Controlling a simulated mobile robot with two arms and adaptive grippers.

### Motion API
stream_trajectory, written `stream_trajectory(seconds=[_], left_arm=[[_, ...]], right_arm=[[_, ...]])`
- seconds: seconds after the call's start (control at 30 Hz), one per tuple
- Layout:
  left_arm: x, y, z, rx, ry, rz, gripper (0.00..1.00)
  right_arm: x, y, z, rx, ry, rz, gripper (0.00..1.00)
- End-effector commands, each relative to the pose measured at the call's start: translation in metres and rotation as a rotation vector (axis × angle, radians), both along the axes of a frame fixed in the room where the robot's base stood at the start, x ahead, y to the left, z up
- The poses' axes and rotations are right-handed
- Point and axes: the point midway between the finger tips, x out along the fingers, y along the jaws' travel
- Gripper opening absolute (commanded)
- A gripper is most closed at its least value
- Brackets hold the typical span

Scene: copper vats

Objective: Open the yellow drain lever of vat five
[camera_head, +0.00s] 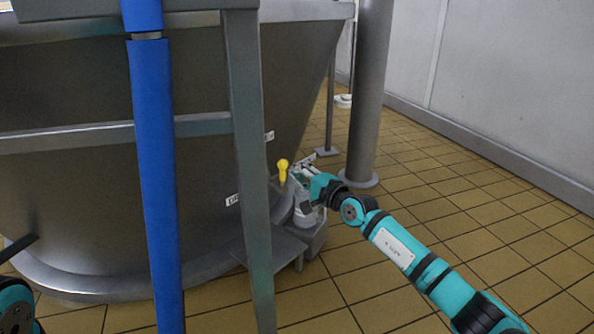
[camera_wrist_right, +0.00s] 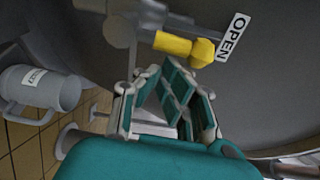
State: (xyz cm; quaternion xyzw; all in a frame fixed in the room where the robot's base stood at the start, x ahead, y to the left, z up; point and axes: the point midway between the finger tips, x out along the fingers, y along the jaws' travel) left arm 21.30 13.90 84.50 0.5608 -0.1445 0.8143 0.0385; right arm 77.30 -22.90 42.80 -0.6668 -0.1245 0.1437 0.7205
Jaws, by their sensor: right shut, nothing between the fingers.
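The yellow drain lever (camera_head: 283,170) sticks up beside the lower wall of the big grey vat (camera_head: 95,215) in the head view. My right gripper (camera_head: 301,171) is just to the right of the lever in the head view. In the right wrist view its fingers (camera_wrist_right: 162,77) are closed together and empty, pointing at the lever from below, seemingly with a small gap. My left gripper is not in view.
A grey jug with a handle and label (camera_wrist_right: 40,92) stands at the left of the wrist view. A blue post (camera_head: 156,180) and grey frame leg (camera_head: 250,180) stand before the vat. A grey column (camera_head: 369,95) stands behind. Tiled floor (camera_head: 480,220) is clear at right.

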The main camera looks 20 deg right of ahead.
Motion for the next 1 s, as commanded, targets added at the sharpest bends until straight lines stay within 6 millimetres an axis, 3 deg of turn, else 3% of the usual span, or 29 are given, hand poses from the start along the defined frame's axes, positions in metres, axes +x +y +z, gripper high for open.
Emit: stream_trajectory(seconds=[0.3, 0.57, 1.0], left_arm=[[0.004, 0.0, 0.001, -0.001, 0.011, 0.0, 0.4], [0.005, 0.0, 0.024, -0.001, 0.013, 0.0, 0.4], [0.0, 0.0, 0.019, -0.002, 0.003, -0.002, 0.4]], right_arm=[[0.0, 0.001, 0.001, -0.003, -0.002, 0.001, 0.0], [-0.008, 0.011, 0.007, -0.088, -0.049, 0.002, 0.0], [-0.008, 0.012, 0.003, -0.096, -0.057, 0.005, 0.0]])
